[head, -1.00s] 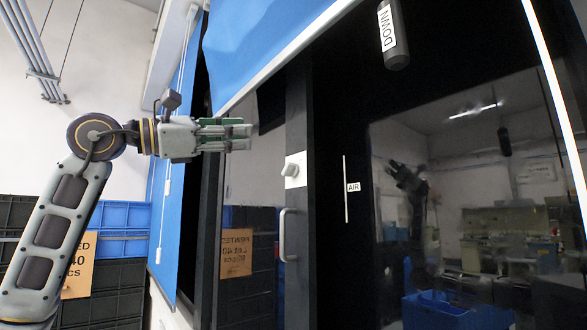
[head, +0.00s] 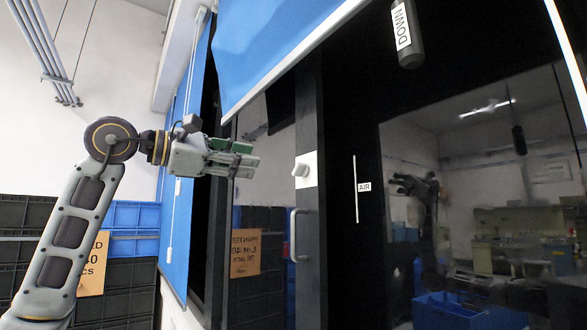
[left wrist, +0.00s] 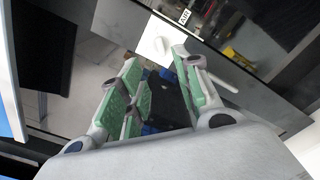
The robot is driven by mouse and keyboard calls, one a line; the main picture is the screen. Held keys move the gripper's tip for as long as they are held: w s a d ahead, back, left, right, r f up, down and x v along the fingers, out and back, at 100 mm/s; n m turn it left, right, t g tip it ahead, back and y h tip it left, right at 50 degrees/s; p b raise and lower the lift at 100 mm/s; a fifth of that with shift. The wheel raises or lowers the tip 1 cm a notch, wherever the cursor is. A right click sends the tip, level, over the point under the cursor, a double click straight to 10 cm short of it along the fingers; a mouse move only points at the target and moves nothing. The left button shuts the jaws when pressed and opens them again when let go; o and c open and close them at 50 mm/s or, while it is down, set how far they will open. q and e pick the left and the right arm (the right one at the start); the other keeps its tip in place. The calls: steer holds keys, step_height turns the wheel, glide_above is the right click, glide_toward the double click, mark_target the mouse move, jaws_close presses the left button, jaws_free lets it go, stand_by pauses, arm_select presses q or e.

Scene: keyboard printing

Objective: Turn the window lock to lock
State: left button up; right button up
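The window lock (head: 304,169) is a white knob on a white square plate, set on the dark window frame above a white pull handle (head: 293,235). In the left wrist view the lock (left wrist: 155,40) lies just beyond the fingertips. My left gripper (head: 246,164) is left of the lock in the head view, its fingers pointing toward it, with a gap between. In the left wrist view the green-padded fingers (left wrist: 156,66) are spread apart with nothing held. My right gripper is not in view.
A blue blind (head: 275,45) hangs above the gripper, its lower edge sloping. A dark cylinder labelled DOWN (head: 408,40) hangs at the upper right. Blue and black crates (head: 135,247) stand at the lower left. The dark glass reflects my arm and the room.

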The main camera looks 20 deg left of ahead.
mark_target(296, 168)
arm_select(q)
steer(key=p+x, duration=0.3)
steer(key=x, duration=0.8)
steer(key=shift+w+d, duration=0.25)
steer(key=shift+d, duration=0.05)
steer(key=shift+p+x, duration=0.3)
steer(key=shift+x, duration=0.6)
steer(key=c, duration=0.6)
jaws_close()
